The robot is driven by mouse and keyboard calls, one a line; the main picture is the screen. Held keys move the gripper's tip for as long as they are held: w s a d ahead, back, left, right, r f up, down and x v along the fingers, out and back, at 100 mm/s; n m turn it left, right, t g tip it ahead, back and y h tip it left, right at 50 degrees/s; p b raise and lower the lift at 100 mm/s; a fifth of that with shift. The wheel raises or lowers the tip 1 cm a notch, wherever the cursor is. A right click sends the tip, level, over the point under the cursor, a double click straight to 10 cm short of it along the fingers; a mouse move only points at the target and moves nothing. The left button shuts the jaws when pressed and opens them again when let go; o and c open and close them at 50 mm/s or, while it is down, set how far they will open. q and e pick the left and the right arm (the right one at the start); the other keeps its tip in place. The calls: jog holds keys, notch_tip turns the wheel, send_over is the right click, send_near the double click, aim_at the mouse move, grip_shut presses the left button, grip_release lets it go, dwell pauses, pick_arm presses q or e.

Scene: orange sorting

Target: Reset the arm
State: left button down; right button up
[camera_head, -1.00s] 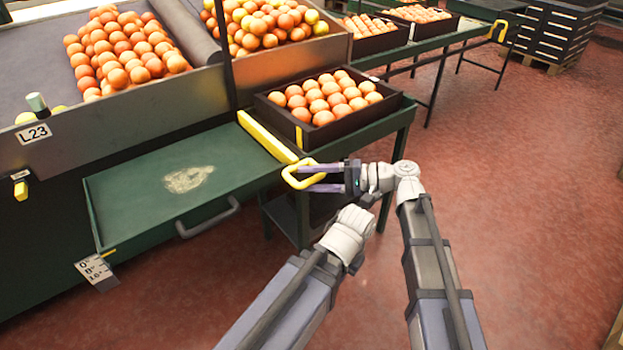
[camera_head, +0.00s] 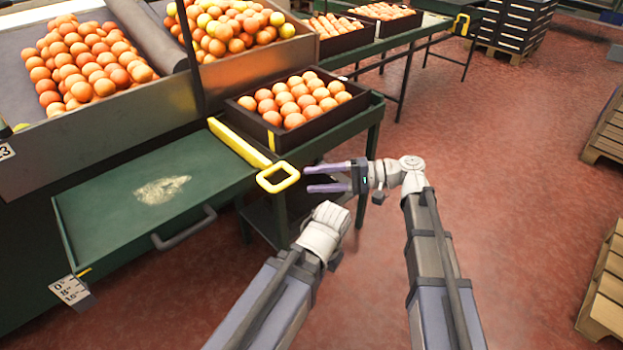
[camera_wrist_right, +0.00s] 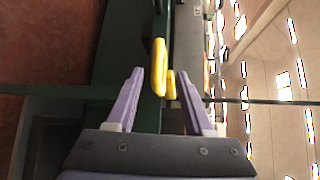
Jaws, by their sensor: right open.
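My right gripper (camera_head: 308,178) is open and empty, its two purple fingers pointing left. It is just right of a yellow loop handle (camera_head: 281,187) on the end of a yellow bar (camera_head: 240,144), with a small gap between them in the head view. In the right wrist view the open fingers of the right gripper (camera_wrist_right: 160,73) point toward the yellow handle (camera_wrist_right: 158,62), which shows beyond and between them. My left arm comes in at the bottom and ends in a white wrist; its gripper is out of sight.
A dark crate (camera_head: 252,119) of oranges stands on a green stand right of the yellow bar. A green tray (camera_head: 105,190) with a grey handle (camera_head: 184,231) is at the left. Wooden pallets (camera_head: 606,290) lie at the right edge. The red floor (camera_head: 510,180) is open between.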

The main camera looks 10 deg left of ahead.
dwell(0.3)
jog(key=s+d+f+t+h, duration=0.1)
jog(key=s+d+f+h, duration=0.1)
jog(key=d+f+h, duration=0.4)
jog(key=s+d+f+t+h, duration=0.1)
jog(key=s+d+f+h, duration=0.15)
jog(key=f, duration=0.45)
jog(key=s+d+f+h, duration=0.2)
jog(key=d+h, duration=0.1)
jog(key=d, duration=0.2)
jog(key=s+d+f+t+h, duration=0.1)
jog(key=d+f+h, duration=0.1)
jog(key=d, duration=0.4)
jog(key=s+d+f+h, duration=0.2)
jog(key=d+h, duration=0.1)
jog(key=d, duration=0.2)
jog(key=s+a+r+n+g+h+p, duration=0.15)
jog(key=s+a+n, duration=0.35)
jog(key=a, duration=0.5)
notch_tip(320, 180, up, 36)
jog(key=m+p, duration=0.1)
jog(key=p, duration=3.5)
jog(key=shift+s+r+y, duration=0.2)
jog(key=shift+s+y, duration=0.1)
jog(key=shift+t, duration=0.25)
